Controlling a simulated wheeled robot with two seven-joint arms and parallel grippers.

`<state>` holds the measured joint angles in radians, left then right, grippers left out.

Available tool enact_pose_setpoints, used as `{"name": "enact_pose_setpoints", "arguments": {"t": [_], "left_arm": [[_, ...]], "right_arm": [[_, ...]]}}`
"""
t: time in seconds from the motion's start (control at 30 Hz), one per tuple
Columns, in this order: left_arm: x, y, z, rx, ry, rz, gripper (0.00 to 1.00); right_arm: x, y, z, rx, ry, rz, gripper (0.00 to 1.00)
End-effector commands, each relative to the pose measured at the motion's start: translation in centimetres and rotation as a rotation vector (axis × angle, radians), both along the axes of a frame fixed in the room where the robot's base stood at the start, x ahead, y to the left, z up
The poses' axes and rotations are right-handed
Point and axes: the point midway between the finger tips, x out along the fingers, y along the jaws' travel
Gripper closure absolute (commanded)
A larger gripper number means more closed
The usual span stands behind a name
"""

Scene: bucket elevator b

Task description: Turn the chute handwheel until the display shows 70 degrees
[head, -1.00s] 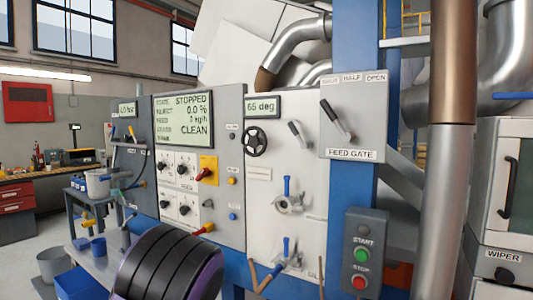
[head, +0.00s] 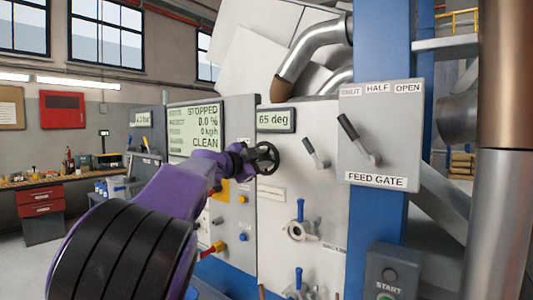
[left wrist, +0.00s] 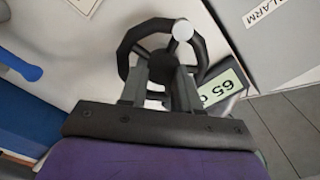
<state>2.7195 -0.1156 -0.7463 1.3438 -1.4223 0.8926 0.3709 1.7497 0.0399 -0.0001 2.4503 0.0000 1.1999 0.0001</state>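The black chute handwheel (head: 265,158) is on the pale panel, below the small display (head: 276,120) that reads 65 deg. My left gripper (head: 243,158) is at the wheel's left side in the head view. In the left wrist view, the handwheel (left wrist: 124,50) with its light knob (left wrist: 182,30) is just beyond the fingers of my left gripper (left wrist: 160,85). The fingers are apart, and their tips overlap the wheel's lower part near the hub. Whether they touch it cannot be told. The display (left wrist: 222,92) is partly hidden there. My right gripper is not in view.
A feed gate box with a lever (head: 357,138) is right of the panel. A small lever (head: 315,153) and a blue-handled valve (head: 300,228) are near the wheel. The large STOPPED screen (head: 193,120) is partly covered by my left arm. A start button box (head: 388,275) is below.

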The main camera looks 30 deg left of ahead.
Motion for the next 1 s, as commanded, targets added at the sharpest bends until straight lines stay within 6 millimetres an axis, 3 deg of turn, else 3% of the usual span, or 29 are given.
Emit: {"name": "enact_pose_setpoints", "arguments": {"t": [0.2, 0.47, 0.57, 1.0], "left_arm": [[2.4, 0.0, 0.1, -0.002, 0.0, 0.004, 0.69], [2.5, 0.0, -0.1, -0.001, -0.001, 0.004, 0.69], [2.5, 0.0, -0.1, -0.001, -0.001, 0.004, 1.0], [2.4, 0.1, -0.2, 0.06, -0.004, 0.005, 1.0]], "right_arm": [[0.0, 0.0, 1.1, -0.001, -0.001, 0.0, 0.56], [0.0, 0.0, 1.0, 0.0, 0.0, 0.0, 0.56], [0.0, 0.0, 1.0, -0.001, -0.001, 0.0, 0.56], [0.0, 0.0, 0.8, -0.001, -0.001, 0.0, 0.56]]}}
